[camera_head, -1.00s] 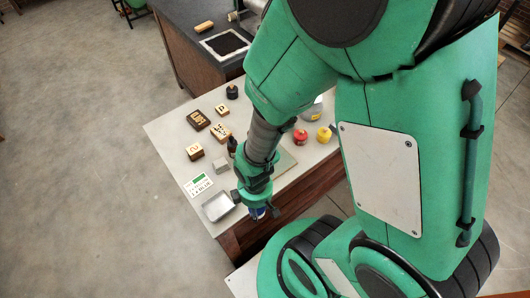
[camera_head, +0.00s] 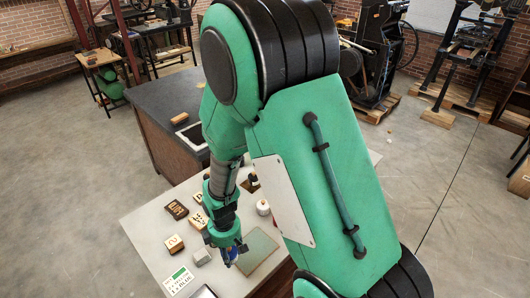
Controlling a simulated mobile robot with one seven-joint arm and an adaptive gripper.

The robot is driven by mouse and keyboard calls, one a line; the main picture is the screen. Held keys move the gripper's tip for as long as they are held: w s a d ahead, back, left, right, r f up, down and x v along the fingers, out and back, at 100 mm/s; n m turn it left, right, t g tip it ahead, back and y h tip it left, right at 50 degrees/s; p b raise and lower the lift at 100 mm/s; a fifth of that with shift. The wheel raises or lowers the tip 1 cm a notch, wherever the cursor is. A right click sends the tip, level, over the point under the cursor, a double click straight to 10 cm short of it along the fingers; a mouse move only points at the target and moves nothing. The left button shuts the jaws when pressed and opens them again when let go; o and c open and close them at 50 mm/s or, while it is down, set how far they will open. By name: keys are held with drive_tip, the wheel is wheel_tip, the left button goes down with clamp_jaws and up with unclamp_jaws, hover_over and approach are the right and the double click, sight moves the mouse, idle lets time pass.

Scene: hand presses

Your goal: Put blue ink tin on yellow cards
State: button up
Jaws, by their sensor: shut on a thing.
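My gripper (camera_head: 229,249) is over the front part of the pale table (camera_head: 150,232), shut on a small blue thing (camera_head: 231,258) that looks like the blue ink tin. Only part of the tin shows between and below the fingers. It is beside the left edge of a grey-green mat (camera_head: 259,249); I cannot tell its height above the table. I cannot make out any yellow cards; my arm hides the right part of the table.
Left of my gripper are a dark block (camera_head: 176,209), a lettered wooden block (camera_head: 173,244), a grey block (camera_head: 201,256) and a green-white card (camera_head: 178,281). A metal tray (camera_head: 204,292) is cut off at the bottom. A white bottle (camera_head: 263,207) stands behind the mat.

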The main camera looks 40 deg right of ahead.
drive_tip(key=w+d+r+p, duration=0.2)
drive_tip(key=w+d, duration=0.6)
drive_tip(key=d, duration=0.1)
drive_tip(key=w+d+r+p, duration=0.2)
drive_tip(key=w+d+p, duration=0.1)
drive_tip(key=w+d, duration=0.6)
drive_tip(key=w+d+p, duration=0.2)
drive_tip(key=d, duration=1.1)
drive_tip(key=w+d+p, duration=0.2)
drive_tip(key=w+d, duration=0.1)
drive_tip(key=d, duration=1.1)
drive_tip(key=shift+f+m+p, duration=0.3)
drive_tip(key=shift+f+p, duration=0.1)
drive_tip(key=shift+f, duration=0.05)
drive_tip(key=shift+w, duration=0.1)
drive_tip(key=w+d, duration=0.3)
drive_tip(key=w, duration=0.1)
drive_tip(key=w+d+f, duration=0.1)
drive_tip(key=w+d, duration=0.2)
drive_tip(key=w, duration=0.1)
drive_tip(key=w+d+p, duration=0.1)
drive_tip(key=w+d, duration=0.3)
drive_tip(key=shift+w+f, duration=0.2)
